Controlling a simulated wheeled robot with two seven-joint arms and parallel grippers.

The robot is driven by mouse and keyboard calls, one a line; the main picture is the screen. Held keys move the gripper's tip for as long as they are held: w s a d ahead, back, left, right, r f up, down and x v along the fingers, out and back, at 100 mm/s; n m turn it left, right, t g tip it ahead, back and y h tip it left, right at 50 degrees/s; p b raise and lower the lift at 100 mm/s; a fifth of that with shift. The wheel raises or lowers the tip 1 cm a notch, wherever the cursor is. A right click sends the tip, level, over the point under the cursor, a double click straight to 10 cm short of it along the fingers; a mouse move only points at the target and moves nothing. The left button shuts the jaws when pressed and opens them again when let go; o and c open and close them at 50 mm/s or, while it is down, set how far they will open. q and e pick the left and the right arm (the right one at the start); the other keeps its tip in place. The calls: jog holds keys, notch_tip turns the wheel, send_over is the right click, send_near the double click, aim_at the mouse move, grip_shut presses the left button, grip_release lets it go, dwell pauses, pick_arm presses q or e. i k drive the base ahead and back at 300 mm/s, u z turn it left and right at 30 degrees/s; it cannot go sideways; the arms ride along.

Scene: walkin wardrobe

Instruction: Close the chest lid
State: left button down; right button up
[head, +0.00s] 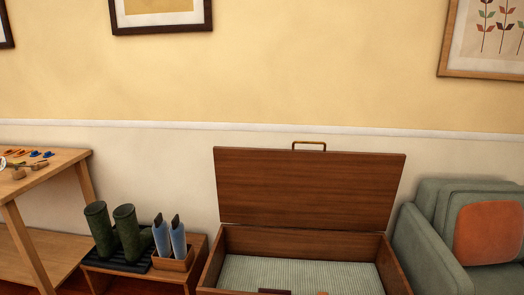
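A brown wooden chest (232,239) stands against the wall at the lower middle of the head view, cut off by the bottom edge. Its lid (308,188) is open and stands up nearly vertical at the chest's back edge. A brass-coloured handle (309,143) sits on the lid's top edge. The inside has a pale striped lining (300,271); a dark item and a small orange item show at the bottom edge of the picture. Neither of my grippers is in view.
Left of the chest, a low wooden bench (199,253) holds dark green boots (128,232) and a small box with blue items (177,237). A wooden table (40,168) stands far left. A green armchair (425,241) with an orange cushion (488,233) is close on the right.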

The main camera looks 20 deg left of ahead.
aim_at(325, 189)
jog(key=u, duration=0.7)
jog(key=i, duration=1.15)
jog(key=z, duration=0.55)
